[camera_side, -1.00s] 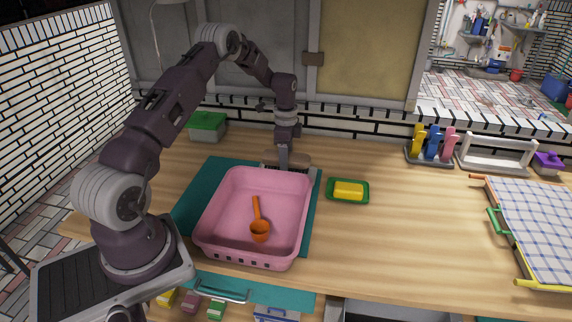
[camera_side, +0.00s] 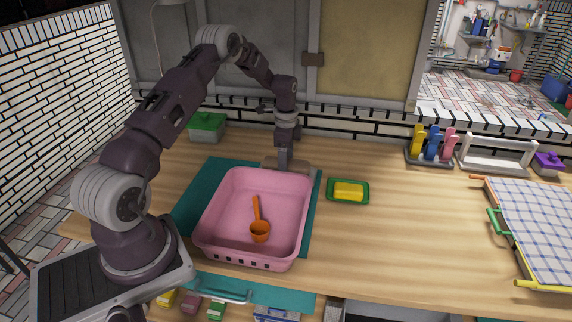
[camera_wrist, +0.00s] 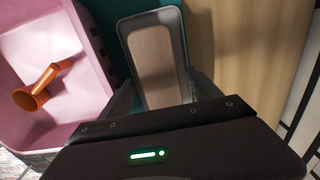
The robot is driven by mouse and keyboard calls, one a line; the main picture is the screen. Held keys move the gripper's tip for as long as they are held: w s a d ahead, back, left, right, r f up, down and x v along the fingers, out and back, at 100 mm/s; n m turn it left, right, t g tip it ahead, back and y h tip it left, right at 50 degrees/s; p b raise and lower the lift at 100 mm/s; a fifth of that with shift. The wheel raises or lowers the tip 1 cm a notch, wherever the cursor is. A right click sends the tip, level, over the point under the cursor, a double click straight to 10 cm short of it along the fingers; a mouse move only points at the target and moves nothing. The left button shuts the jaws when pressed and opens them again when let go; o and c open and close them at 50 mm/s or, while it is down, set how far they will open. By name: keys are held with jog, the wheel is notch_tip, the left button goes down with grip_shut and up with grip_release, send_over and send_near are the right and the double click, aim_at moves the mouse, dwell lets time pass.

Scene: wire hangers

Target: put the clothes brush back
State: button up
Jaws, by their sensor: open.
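A grey tray with rounded corners (camera_wrist: 128,34) lies behind the pink tub; in the side view the tray (camera_side: 302,164) shows beyond the tub's back wall. A wood-coloured rounded slab, which looks like the back of the clothes brush (camera_wrist: 155,60), lies flat inside the tray's rim. Any bristles are hidden. My gripper (camera_wrist: 163,98) is open over the tray's near end, one finger on each side. In the side view my gripper (camera_side: 284,164) points straight down; its fingertips are partly hidden and contact with the brush cannot be told.
The pink tub (camera_side: 217,210) with an orange scoop (camera_side: 259,231) stands close in front of the tray. A yellow block in a green dish (camera_side: 348,191) is to the right. A green-lidded box (camera_side: 206,124) stands behind left. The table's middle right is clear.

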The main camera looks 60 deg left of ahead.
notch_tip(320, 180, up, 11)
jog(key=s+d+r+n+t, duration=0.1)
jog(key=s+d+r, duration=0.2)
jog(key=d+r, duration=0.35)
jog(key=s+d+r+n+t, duration=0.1)
jog(key=s+d+r+n, duration=0.1)
jog(key=d+r, duration=0.5)
jog(key=s+d+r+n+t+y, duration=0.1)
jog(key=s+d+r+n, duration=0.1)
jog(key=s+d+r, duration=0.65)
jog(key=s+d+f+n+t, duration=0.1)
jog(key=s+d+f+n, duration=0.1)
jog(key=s, duration=0.6)
jog(key=s+d+f+n+t+h, duration=0.1)
jog(key=s+d+f+n, duration=0.1)
jog(key=s, duration=0.7)
jog(key=shift+d+t, duration=0.3)
jog(key=shift+d, duration=0.2)
jog(key=shift+f, duration=0.1)
